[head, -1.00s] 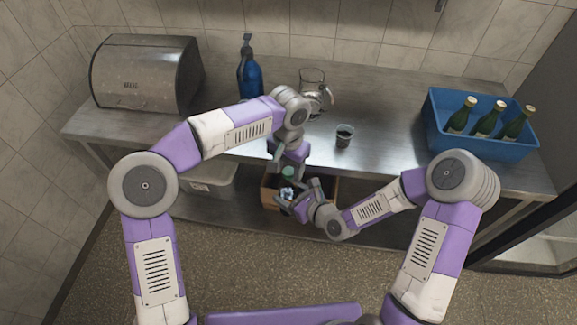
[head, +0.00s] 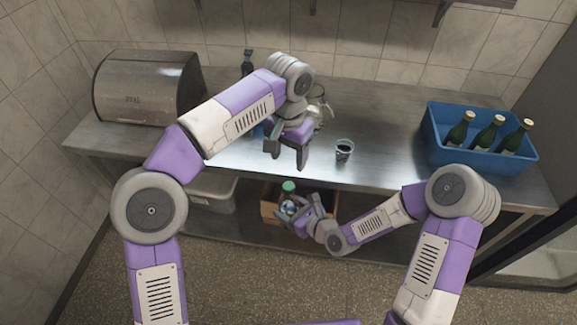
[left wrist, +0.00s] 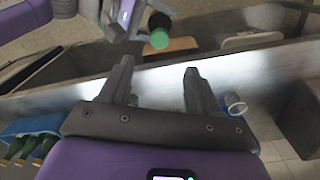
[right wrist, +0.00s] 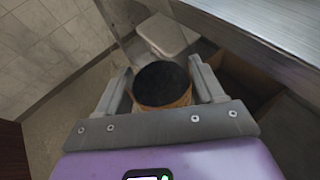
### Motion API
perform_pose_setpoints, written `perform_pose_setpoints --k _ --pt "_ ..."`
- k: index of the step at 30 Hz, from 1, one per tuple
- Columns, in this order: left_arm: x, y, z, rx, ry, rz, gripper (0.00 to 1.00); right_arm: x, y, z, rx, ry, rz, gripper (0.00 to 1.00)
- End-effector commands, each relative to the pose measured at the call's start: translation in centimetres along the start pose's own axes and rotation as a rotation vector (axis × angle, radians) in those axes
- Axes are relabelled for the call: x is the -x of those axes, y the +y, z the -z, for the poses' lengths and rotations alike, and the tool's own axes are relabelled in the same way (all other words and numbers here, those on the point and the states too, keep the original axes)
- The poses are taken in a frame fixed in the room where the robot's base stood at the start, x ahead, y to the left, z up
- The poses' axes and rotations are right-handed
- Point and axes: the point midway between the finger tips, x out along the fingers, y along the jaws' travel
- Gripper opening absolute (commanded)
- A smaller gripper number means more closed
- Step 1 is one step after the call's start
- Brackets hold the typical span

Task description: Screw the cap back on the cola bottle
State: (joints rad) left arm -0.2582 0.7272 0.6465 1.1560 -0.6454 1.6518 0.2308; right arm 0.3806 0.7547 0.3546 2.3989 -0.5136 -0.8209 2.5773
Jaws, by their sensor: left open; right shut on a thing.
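The cola bottle (head: 288,207) is held in front of the counter, with a green cap (head: 289,187) on its top end. My right gripper (head: 300,209) is shut around the bottle. My left gripper (head: 287,162) is open and empty above the cap, apart from it. In the left wrist view the green cap (left wrist: 159,39) sits on the dark bottle (left wrist: 158,20), beyond the open fingers. How tight the cap is cannot be told. In the right wrist view a dark round end with a brownish band, apparently the bottle (right wrist: 162,85), is between the fingers.
On the counter (head: 385,130) stand a glass with dark liquid (head: 344,150), a partly hidden pitcher (head: 319,105), a bread box (head: 150,88) and a blue crate (head: 478,163) with green bottles. A cardboard box (head: 268,206) is below, behind the bottle.

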Motion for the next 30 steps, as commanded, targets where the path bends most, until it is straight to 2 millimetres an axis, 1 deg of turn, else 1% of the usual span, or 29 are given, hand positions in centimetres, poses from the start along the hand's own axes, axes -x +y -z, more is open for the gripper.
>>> perform_pose_setpoints --k 3,6,22,26,29,30 --pt "0.9 0.0 0.0 -0.001 0.001 -0.001 0.62 0.0 0.0 -0.1 0.001 -0.002 0.0 0.0" --pt "1.2 0.0 0.0 -0.001 0.0 -0.001 0.62 0.0 0.0 -0.1 0.001 -0.002 0.0 0.0" --pt "1.0 0.2 -0.1 -0.005 0.0 -0.013 0.62 0.0 0.0 -0.1 0.001 -0.002 0.0 0.0" --pt "-0.3 1.4 -0.4 -0.03 0.002 -0.097 0.62 0.0 0.0 -0.1 0.001 -0.002 0.0 0.0" --pt "-2.0 3.6 -1.0 -0.054 0.007 -0.231 0.62 0.0 0.0 -0.1 0.001 -0.002 0.0 0.0" --pt "-2.7 4.6 -1.4 -0.056 0.01 -0.298 0.62 0.0 0.0 -0.1 0.001 -0.002 0.0 0.0"
